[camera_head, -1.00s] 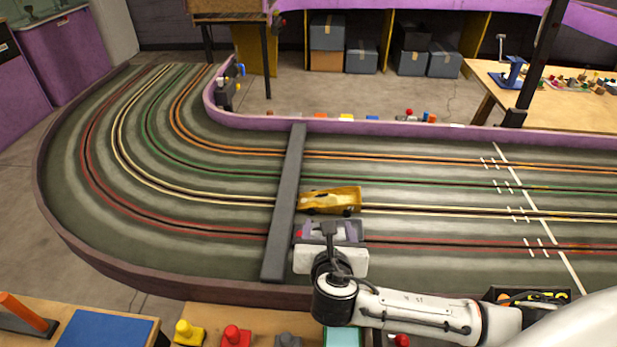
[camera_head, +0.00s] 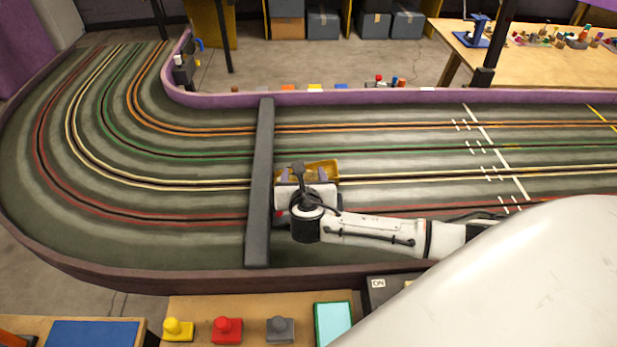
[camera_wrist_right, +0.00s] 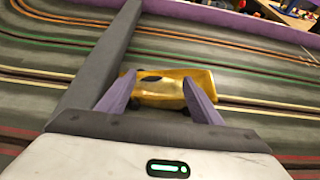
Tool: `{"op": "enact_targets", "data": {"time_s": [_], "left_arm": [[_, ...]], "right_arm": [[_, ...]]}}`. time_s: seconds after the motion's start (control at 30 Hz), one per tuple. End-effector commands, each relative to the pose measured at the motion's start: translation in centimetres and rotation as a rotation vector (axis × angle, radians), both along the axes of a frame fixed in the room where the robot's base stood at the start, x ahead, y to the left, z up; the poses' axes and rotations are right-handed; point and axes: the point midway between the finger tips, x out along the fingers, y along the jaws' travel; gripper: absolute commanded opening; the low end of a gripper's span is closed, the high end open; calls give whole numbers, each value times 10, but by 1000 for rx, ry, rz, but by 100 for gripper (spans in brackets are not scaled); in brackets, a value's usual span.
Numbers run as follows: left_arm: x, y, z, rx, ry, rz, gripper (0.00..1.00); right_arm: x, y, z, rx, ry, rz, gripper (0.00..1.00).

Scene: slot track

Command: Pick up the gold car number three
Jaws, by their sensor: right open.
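The gold car (camera_head: 322,169) stands on the track at the yellow lane, just right of the grey crossbar. In the head view my right gripper and wrist hide most of its near side. In the right wrist view the gold car (camera_wrist_right: 172,88) lies ahead, between and just beyond the two purple fingers. My right gripper (camera_wrist_right: 163,90) is open, with a finger towards each end of the car. I cannot tell whether the fingers touch it. No number is readable on the car. My left gripper is not in view.
A grey crossbar (camera_head: 259,190) spans the lanes close to the left of the car. A purple wall (camera_head: 350,97) edges the track. Yellow, red (camera_head: 227,330) and grey buttons sit on the near bench. The lanes to the right look clear.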

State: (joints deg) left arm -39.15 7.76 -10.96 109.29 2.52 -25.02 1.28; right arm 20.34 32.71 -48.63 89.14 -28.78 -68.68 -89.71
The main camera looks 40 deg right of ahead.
Motion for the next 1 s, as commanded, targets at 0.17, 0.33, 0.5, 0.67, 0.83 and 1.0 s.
{"op": "enact_targets", "data": {"time_s": [0.17, 0.33, 0.5, 0.67, 0.83, 1.0], "left_arm": [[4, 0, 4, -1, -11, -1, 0], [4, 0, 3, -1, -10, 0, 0], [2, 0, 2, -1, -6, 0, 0], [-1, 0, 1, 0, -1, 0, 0], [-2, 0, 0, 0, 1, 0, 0], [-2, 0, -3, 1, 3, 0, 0]], "right_arm": [[2, -1, -2, 1, 1, 1, 59], [2, -1, -2, 1, 1, 1, 48], [2, -1, -2, 1, 1, 1, 19], [2, -1, -1, 0, -1, 1, 10], [3, -1, 3, 1, -2, 0, 10], [3, -1, 28, 2, -6, 2, 10]]}}
